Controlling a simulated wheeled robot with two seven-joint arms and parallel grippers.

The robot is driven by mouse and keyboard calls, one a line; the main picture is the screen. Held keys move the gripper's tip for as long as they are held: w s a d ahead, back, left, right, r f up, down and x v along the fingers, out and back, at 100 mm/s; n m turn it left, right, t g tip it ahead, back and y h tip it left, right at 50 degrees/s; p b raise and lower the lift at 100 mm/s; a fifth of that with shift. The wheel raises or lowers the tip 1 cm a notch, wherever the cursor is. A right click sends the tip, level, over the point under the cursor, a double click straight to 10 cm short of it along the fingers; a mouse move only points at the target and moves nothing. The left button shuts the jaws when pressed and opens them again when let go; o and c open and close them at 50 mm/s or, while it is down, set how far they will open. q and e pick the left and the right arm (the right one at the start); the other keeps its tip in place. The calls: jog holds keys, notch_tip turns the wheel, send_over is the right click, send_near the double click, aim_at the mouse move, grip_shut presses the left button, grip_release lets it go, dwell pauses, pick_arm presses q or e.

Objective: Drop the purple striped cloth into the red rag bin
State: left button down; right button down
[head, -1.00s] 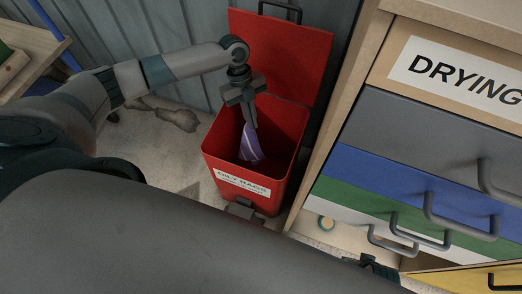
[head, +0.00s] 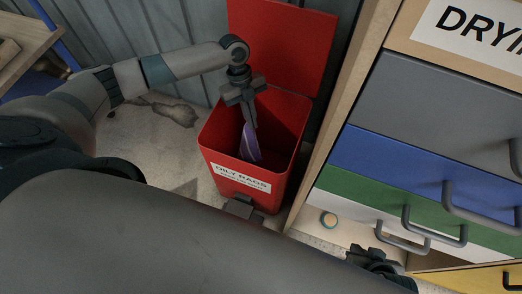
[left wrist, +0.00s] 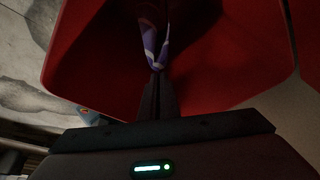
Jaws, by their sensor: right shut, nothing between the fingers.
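The purple striped cloth (head: 251,145) hangs inside the open red rag bin (head: 262,197), which has an "OILY RAGS" label on its front. My left gripper (head: 250,122) points down into the bin's mouth and is shut on the cloth's top end. The left wrist view shows the cloth (left wrist: 153,38) pinched at the fingertips (left wrist: 155,75), with the bin's red wall (left wrist: 235,60) around it. I cannot tell whether the cloth's lower end touches the bin floor. My right gripper (head: 374,256) is low at the right, shut and empty, partly hidden by my own body.
The bin's lid (head: 280,40) stands open behind it. A drawer cabinet (head: 430,110) with a "DRYING" label and protruding handles stands close on the right. A wooden bench (head: 25,45) is at upper left.

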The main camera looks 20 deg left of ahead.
dwell(0.3)
pick_arm(q)
jog(key=c, duration=0.6)
grip_release()
jog(key=shift+c, duration=0.2)
